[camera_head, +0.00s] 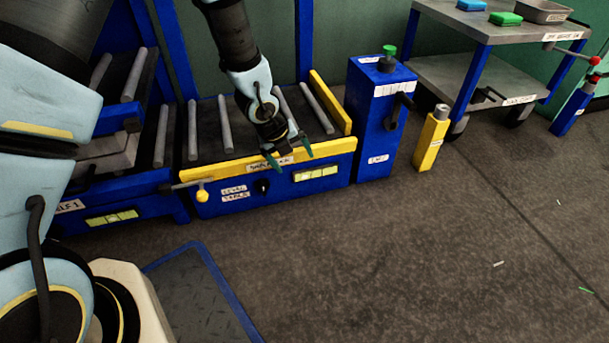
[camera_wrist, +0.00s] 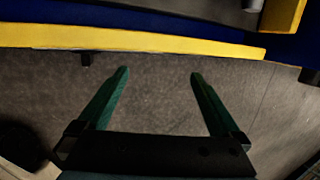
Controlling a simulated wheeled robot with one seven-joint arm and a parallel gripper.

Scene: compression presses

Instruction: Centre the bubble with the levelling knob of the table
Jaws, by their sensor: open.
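The table (camera_head: 340,178) is a blue roller bed with a yellow front rail (camera_head: 222,172). On its front face are a small black knob (camera_head: 262,187) and, to the right, a yellow-green level vial (camera_head: 317,172). The bubble's place in the vial is too small to tell. My gripper (camera_head: 289,157) is open and empty in front of the rail, above and between knob and vial. In the wrist view its green fingers (camera_wrist: 159,73) point toward the yellow rail (camera_wrist: 150,38). A small dark piece (camera_wrist: 86,59) juts from under the rail there, possibly the knob.
A lever with a yellow ball (camera_head: 202,194) sticks out left of the knob. A blue cabinet (camera_head: 372,140) with a green button and a yellow post (camera_head: 430,140) stand to the right. A cart (camera_head: 450,75) is behind. The floor (camera_head: 400,260) in front is clear.

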